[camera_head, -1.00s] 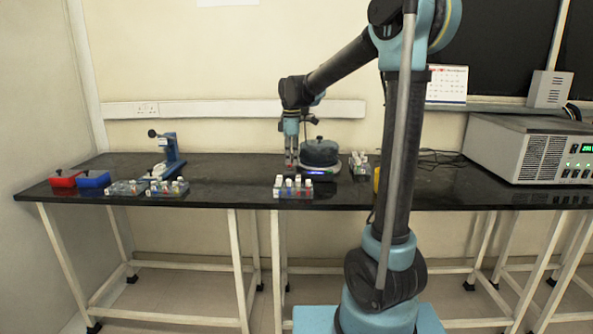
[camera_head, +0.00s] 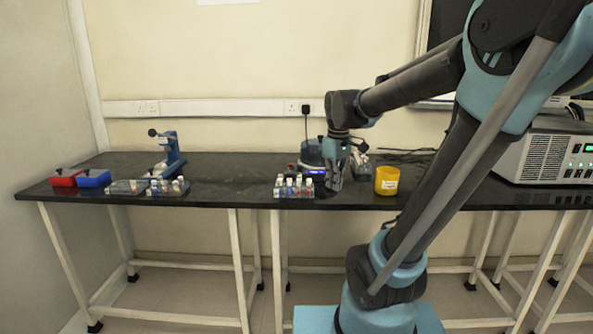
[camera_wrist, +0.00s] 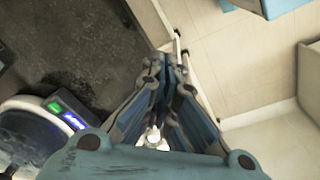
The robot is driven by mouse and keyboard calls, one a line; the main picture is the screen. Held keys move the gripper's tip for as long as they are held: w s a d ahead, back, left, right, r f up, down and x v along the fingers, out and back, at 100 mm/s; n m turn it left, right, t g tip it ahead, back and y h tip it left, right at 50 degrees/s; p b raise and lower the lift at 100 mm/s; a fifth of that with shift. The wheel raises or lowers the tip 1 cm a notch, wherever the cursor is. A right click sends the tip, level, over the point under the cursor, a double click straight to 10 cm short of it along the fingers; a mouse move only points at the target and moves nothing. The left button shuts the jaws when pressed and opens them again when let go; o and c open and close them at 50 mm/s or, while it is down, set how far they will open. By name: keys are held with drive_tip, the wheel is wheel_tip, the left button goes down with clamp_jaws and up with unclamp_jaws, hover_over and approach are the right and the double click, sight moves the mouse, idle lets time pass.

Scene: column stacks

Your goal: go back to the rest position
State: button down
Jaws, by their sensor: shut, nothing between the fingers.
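My gripper (camera_head: 336,186) points down over the front part of the black bench, just right of a rack of capped vials (camera_head: 293,187). In the wrist view, my gripper's fingers (camera_wrist: 165,62) meet at their tips, with nothing held between them. A white cap-like thing (camera_wrist: 153,135) shows below in the gap between the fingers. A dark round device with a lit display (camera_head: 312,158) stands behind my gripper and is partly hidden by it. It also shows at the left of the wrist view (camera_wrist: 28,130).
A yellow cup (camera_head: 387,180) stands right of my gripper. Left on the bench (camera_head: 235,180) are red (camera_head: 65,178) and blue (camera_head: 93,179) boxes, a blue stand (camera_head: 172,150) and vial racks (camera_head: 168,187). A white instrument (camera_head: 545,150) stands at the right. The bench's left-middle is clear.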

drive_tip(key=s+d+f+m, duration=0.3)
drive_tip(key=s+f, duration=0.3)
drive_tip(key=s, duration=0.2)
drive_tip(key=s+d+f+m+t, duration=0.1)
drive_tip(key=s+d+f+m, duration=0.3)
drive_tip(key=s+f+m, duration=0.2)
drive_tip(key=shift+s+f, duration=0.3)
drive_tip(key=shift+s, duration=0.55)
drive_tip(key=shift+w+d+f, duration=0.1)
drive_tip(key=shift+w+f, duration=0.1)
drive_tip(key=shift+w, duration=0.3)
drive_tip(key=c, duration=2.4)
unclamp_jaws()
